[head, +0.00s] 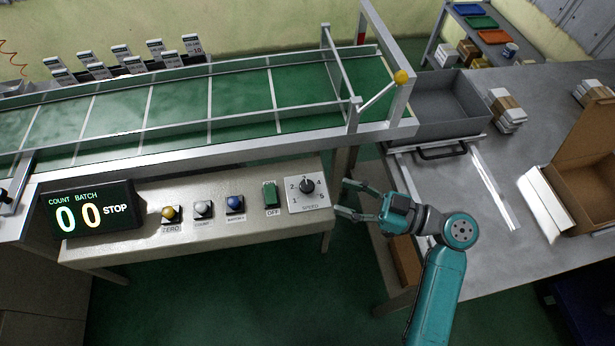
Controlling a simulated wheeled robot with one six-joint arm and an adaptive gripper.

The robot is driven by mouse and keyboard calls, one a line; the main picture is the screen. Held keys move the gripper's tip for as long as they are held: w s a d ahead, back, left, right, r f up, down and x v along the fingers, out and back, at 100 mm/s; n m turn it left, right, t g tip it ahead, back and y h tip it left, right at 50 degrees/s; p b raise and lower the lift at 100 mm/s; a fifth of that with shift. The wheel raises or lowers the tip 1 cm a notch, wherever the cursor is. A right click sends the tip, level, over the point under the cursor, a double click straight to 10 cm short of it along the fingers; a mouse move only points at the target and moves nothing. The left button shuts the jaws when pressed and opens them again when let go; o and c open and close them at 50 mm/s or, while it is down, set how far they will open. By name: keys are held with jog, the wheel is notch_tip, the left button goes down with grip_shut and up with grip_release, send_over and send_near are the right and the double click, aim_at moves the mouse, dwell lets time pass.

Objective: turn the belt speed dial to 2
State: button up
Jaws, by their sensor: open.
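The belt speed dial (307,186) is a black knob on a pale square plate marked 1 to 5 and SPEED. It sits at the right end of the cream control panel (240,240). The knob's pointer is too small to read with certainty. My gripper (342,198) is open and empty, just right of the dial plate, with its fingers pointing left toward the knob. It appears apart from the knob. My teal arm comes up from the lower right.
A display (92,212) reads 00 STOP. The green conveyor belt (180,104) runs behind. A grey tray (455,128) and open carton (590,160) are at right.

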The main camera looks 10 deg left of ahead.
aim_at(313, 187)
jog(key=x, duration=0.9)
jog(key=shift+a, duration=0.15)
grip_shut()
